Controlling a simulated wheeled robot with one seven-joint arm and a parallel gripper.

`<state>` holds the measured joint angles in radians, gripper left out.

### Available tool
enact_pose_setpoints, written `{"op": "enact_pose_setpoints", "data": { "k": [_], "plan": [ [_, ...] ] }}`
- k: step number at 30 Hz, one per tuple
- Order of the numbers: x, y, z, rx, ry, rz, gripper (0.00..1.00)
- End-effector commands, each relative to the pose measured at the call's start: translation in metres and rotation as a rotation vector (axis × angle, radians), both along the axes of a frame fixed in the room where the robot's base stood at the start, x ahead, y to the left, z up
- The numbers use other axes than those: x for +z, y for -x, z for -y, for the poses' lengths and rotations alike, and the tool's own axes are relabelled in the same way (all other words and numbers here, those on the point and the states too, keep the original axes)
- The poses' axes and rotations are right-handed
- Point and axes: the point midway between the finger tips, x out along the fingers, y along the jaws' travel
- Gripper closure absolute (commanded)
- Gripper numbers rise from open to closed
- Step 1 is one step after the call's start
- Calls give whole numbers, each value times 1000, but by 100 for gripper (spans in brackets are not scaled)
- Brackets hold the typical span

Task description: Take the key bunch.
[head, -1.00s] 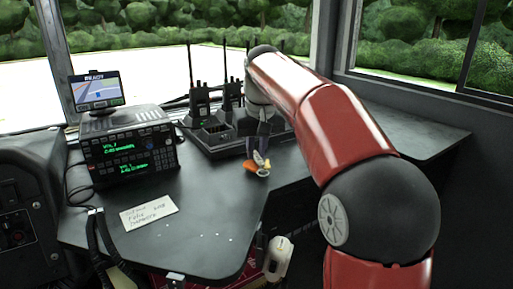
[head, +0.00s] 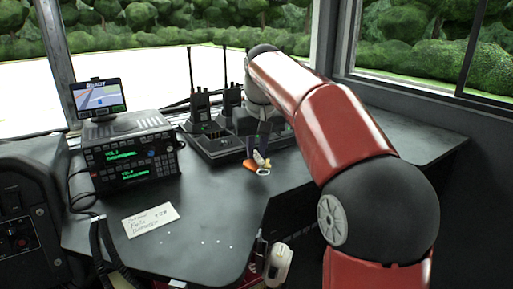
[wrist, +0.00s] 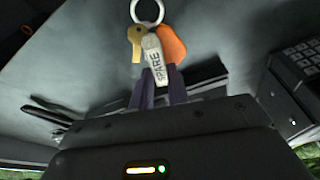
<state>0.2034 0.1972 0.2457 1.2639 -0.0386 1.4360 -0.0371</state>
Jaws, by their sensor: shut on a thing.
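The key bunch (head: 257,167) is at my gripper's tips over the dark desk, near the desk's inner edge. In the wrist view the key bunch (wrist: 153,45) shows a metal ring, a brass key, a white tag marked SPARE and an orange fob. My gripper (wrist: 162,90) has its two dark fingers shut on the bunch, at the lower end of the tag. In the head view my gripper (head: 262,145) points down, with the bunch below it. I cannot tell whether the bunch touches the desk or hangs just above it.
A radio charger (head: 222,150) with upright handheld radios (head: 201,108) stands close behind my gripper. A radio set (head: 132,160) with a small screen (head: 98,97) on top is at left. A paper note (head: 150,219) lies in front. A white handset (head: 278,265) is below the desk edge.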

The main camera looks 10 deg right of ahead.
Motion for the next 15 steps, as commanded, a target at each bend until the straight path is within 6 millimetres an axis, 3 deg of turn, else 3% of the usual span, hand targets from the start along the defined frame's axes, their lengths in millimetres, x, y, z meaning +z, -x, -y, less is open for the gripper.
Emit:
{"op": "enact_pose_setpoints", "data": {
  "k": [15],
  "plan": [
    [8,0,0,0,0,0,100]
  ]
}}
